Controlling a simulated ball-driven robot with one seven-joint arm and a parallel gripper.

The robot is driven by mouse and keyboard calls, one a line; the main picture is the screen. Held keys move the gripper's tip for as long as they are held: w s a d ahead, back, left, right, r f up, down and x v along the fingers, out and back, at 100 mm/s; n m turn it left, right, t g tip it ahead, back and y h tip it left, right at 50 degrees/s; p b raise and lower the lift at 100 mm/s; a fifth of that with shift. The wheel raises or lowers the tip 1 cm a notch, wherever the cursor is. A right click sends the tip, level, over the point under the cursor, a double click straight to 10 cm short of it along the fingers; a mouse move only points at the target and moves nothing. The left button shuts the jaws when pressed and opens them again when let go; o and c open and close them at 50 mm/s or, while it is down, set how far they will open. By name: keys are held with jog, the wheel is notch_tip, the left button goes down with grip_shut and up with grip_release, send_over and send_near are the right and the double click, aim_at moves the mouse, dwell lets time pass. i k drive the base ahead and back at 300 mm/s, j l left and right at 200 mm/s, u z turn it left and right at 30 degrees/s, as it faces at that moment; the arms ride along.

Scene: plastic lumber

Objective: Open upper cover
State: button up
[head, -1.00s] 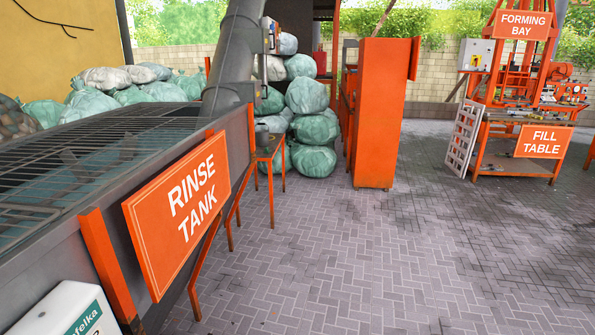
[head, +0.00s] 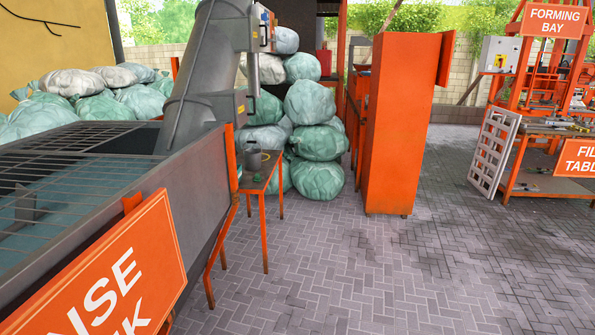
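I cannot make out which thing is the upper cover. A tall orange cabinet (head: 398,125) stands upright ahead, right of the middle, with a flat orange panel (head: 446,58) sticking out at its upper right edge. At the right, the orange forming bay frame (head: 556,60) stands behind a fill table (head: 560,128) with tools and parts on it. A grey control box (head: 499,54) with a yellow patch is mounted at the frame's left. My gripper does not show in the head view.
The rinse tank (head: 200,195) with its orange sign (head: 110,275) fills the left front. A small orange-legged table (head: 262,180) stands beside it. Bulging bags (head: 318,142) are piled behind. A white lattice panel (head: 494,150) leans near the fill table. The brick paving (head: 400,280) is clear.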

aim_at(255, 25)
jog(key=i, duration=3.85)
